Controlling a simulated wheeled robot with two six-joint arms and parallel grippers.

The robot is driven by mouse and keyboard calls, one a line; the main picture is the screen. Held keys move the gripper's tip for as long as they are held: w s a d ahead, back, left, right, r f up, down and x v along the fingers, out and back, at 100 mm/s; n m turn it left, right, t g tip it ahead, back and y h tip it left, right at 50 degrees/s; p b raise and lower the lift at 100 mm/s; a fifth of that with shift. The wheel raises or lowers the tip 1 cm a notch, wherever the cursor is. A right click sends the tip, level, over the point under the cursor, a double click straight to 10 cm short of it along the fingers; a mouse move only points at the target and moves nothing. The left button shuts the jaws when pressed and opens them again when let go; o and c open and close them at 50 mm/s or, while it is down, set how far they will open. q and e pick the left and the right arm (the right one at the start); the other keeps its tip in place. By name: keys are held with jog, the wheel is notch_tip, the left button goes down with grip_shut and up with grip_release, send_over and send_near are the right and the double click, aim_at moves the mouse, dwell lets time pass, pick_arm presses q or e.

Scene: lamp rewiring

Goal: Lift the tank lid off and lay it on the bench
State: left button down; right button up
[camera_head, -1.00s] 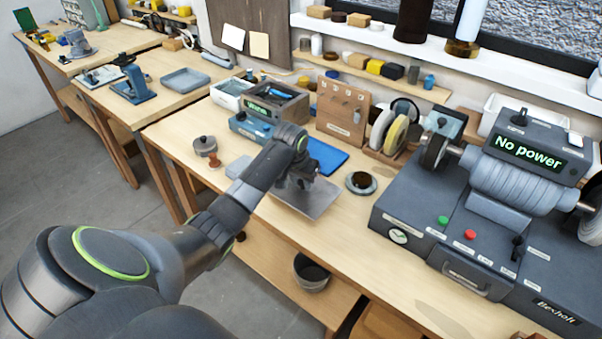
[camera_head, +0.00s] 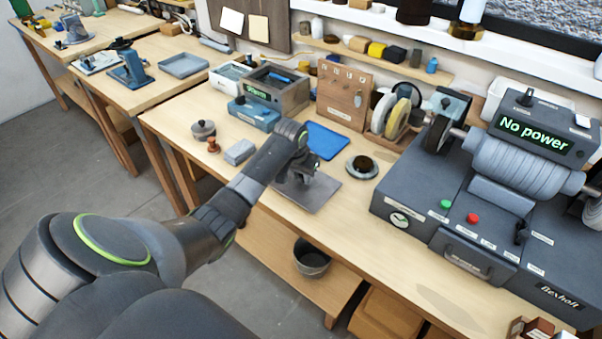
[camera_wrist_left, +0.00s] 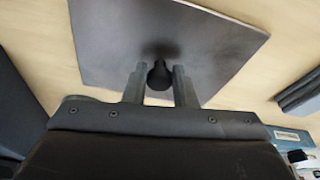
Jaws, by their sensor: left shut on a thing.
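The tank lid, a flat grey square plate (camera_head: 322,194) with a dark knob, is at the bench (camera_head: 410,268), near its front edge. My left gripper (camera_head: 301,177) is over it, shut on the knob. The wrist view shows the plate (camera_wrist_left: 100,40) with its knob (camera_wrist_left: 159,77) between the two fingers of my left gripper (camera_wrist_left: 160,72). I cannot tell whether the plate touches the wood. An open grey box (camera_head: 301,98), seemingly the tank, stands at the back of the bench with something blue inside. My right gripper is not in view.
A blue tray (camera_head: 326,140) and a round dark dish (camera_head: 362,167) lie near the lid. A grey block (camera_head: 240,152) and a lidded pot (camera_head: 203,130) are to its left. A large grey machine reading "No power" (camera_head: 532,142) fills the right side.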

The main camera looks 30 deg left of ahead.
pick_arm(q)
jog(key=shift+f, duration=0.2)
dwell(0.4)
jog(key=c, duration=1.1)
grip_release()
jog(key=b+v, duration=0.1)
jog(key=v, duration=1.6)
jog(key=shift+r, duration=0.25)
jog(key=shift+f, duration=0.1)
